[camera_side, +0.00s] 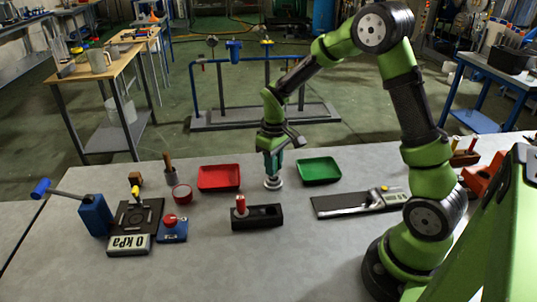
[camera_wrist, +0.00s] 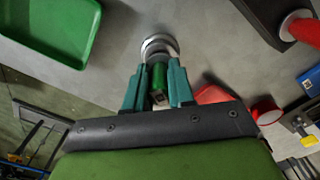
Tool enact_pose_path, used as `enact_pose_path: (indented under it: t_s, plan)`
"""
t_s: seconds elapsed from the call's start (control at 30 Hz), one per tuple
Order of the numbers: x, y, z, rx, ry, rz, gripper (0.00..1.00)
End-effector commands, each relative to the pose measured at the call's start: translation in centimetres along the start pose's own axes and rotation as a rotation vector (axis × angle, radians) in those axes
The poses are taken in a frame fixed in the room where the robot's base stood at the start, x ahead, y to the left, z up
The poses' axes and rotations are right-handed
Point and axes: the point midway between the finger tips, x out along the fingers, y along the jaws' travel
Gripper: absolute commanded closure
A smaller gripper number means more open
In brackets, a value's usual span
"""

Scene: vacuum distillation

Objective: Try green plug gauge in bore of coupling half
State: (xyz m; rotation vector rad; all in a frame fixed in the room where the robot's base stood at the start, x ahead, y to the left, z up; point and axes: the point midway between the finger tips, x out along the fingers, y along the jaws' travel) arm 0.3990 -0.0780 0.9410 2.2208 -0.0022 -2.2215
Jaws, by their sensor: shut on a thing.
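The green plug gauge (camera_wrist: 158,76) is between the teal fingers of my gripper (camera_wrist: 157,92) in the wrist view. In the side view the gauge is mostly hidden by the fingers.
A black block (camera_side: 268,217) holding a red-handled plug (camera_side: 240,203) stands in front.

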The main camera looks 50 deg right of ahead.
Motion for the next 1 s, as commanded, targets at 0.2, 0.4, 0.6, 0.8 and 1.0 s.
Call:
enact_pose_path:
  t_s: [0.2, 0.4, 0.6, 0.8, 1.0]
  plan:
    - [0.3, 0.0, 0.0, 0.000, 0.001, 0.000, 1.00]
    - [0.5, 0.0, 0.0, 0.000, 0.001, 0.000, 1.00]
    - [0.8, 0.0, 0.0, 0.000, 0.000, 0.000, 1.00]
    - [1.0, 0.0, 0.0, 0.000, 0.000, 0.000, 1.00]
    - [1.2, 0.0, 0.0, 0.000, 0.000, 0.000, 1.00]
